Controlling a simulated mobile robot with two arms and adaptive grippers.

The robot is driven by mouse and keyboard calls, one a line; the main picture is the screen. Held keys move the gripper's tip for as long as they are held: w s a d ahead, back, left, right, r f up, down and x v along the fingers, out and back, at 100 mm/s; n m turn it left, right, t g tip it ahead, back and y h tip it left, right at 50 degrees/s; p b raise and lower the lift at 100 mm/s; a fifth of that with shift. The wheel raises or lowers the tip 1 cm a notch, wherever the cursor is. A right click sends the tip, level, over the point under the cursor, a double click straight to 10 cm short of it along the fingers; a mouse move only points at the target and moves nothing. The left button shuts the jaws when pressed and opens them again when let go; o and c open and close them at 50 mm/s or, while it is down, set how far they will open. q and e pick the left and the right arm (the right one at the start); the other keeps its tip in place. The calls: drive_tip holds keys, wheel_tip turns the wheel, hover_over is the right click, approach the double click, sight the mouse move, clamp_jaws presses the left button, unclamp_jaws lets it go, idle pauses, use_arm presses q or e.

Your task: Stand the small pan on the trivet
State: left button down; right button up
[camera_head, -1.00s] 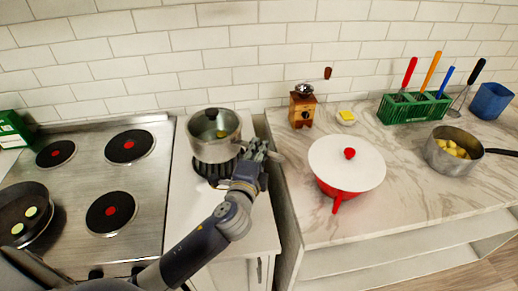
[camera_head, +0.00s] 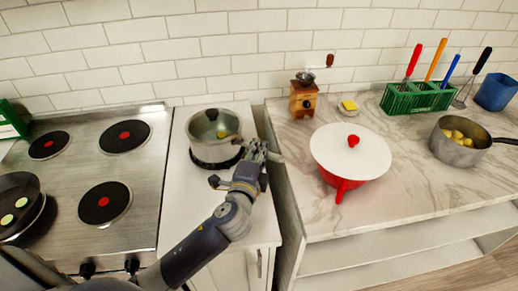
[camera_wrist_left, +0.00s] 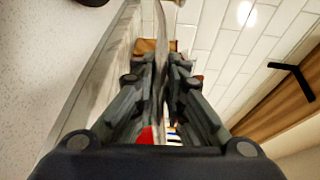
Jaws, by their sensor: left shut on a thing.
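The small pan (camera_head: 210,149) is a metal pot with a glass lid, and something yellow shows through it. It stands upright, low over the black trivet (camera_head: 212,165) on the white counter left of the gap. The trivet is mostly hidden, with only its dark front edge showing; the pan seems to touch it. My left gripper (camera_head: 258,153) is to the right of the pan, shut on its handle (camera_head: 277,157). In the left wrist view the handle (camera_wrist_left: 160,50) runs between the closed fingers. My right gripper is not in view.
The stove (camera_head: 87,240) lies to the left, with a dark frying pan (camera_head: 35,190). On the marble counter stand a red pan with a white lid (camera_head: 350,155), a grinder (camera_head: 303,99), a green utensil rack (camera_head: 415,99) and a pot of yellow pieces (camera_head: 455,155).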

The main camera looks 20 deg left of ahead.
use_arm(q)
drive_tip(key=shift+r, duration=0.2)
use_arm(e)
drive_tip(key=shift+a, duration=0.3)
use_arm(q)
drive_tip(key=shift+f, duration=0.2)
drive_tip(key=c, duration=1.5)
unclamp_jaws()
drive_tip(key=shift+c, duration=0.2)
drive_tip(key=shift+s+d+f, duration=0.1)
drive_tip(key=shift+s+f, duration=0.05)
drive_tip(key=shift+f, duration=0.1)
drive_tip(key=s+d+r, duration=0.1)
drive_tip(key=s, duration=1)
drive_tip(key=shift+s+d+r, duration=0.2)
drive_tip(key=shift+s+d, duration=0.15)
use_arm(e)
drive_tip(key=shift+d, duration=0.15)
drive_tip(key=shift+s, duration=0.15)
